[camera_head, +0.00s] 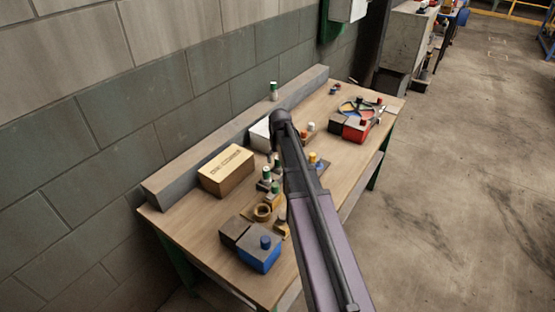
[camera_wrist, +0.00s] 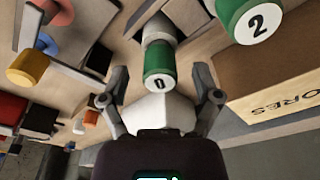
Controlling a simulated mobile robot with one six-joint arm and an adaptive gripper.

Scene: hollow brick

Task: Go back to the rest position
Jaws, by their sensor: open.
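My gripper (camera_wrist: 160,74) shows in the wrist view with its two fingers spread apart. A green-banded cylinder marked 0 (camera_wrist: 159,82) appears between the fingers, with visible gaps on both sides. Its distance from the fingers is hard to judge. A second green cylinder marked 2 (camera_wrist: 248,18) is at the upper right, outside the fingers. In the head view my arm reaches over the workbench (camera_head: 205,218), and its links hide most of the gripper and part of the bench.
A cardboard box (camera_head: 227,169) stands near the wall, beside a grey ledge (camera_head: 180,181). A blue block (camera_head: 260,254) sits at the near end and a red block (camera_head: 355,132) at the far end. Several small pegs stand mid-bench. The floor (camera_head: 450,200) right of the bench is clear.

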